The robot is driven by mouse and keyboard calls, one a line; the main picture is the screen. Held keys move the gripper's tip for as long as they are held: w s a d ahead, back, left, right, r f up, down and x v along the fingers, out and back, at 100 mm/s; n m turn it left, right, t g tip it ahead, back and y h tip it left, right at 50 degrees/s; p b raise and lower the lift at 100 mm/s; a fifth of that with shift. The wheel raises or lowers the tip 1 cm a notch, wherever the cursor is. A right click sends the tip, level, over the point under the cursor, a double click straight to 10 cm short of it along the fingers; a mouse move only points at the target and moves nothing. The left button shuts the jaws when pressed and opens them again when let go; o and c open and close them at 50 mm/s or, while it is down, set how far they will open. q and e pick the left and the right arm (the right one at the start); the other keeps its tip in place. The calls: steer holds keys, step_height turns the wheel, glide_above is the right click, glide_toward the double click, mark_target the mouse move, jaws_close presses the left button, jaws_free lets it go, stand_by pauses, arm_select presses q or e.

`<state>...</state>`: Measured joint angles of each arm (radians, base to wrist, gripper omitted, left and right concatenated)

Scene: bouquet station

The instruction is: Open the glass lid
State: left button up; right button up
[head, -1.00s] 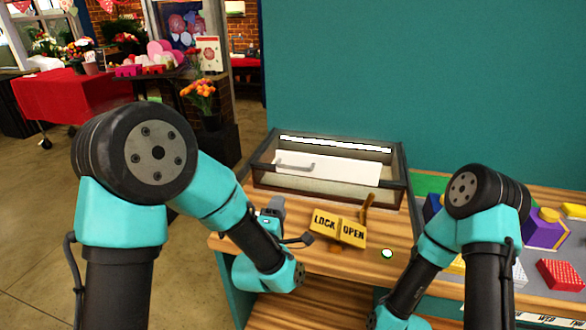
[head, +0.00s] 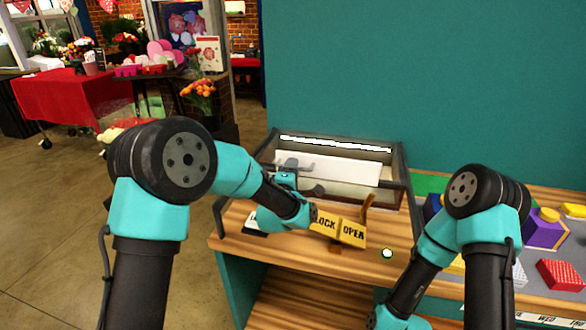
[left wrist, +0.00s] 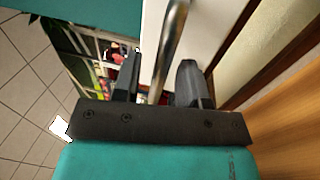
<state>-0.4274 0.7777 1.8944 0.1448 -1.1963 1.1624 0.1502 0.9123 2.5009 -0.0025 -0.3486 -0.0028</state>
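The glass lid (head: 385,173) covers a dark-framed case at the back of the wooden bench and looks closed. Its metal handle (head: 292,162) is on the white panel, just beyond my left gripper (head: 297,182). In the left wrist view the handle bar (left wrist: 170,45) runs between the two dark fingers of my left gripper (left wrist: 160,80), with gaps showing beside it. The fingers are open.
A small green-lit button (head: 387,253) is on the bench front. A purple box (head: 543,232) and a red block (head: 562,274) stand at the right. A teal wall (head: 440,80) rises behind the case.

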arm_select(q)
steer(key=shift+w+d, duration=0.1)
steer(key=shift+w, duration=0.35)
jaws_close()
stand_by(0.3)
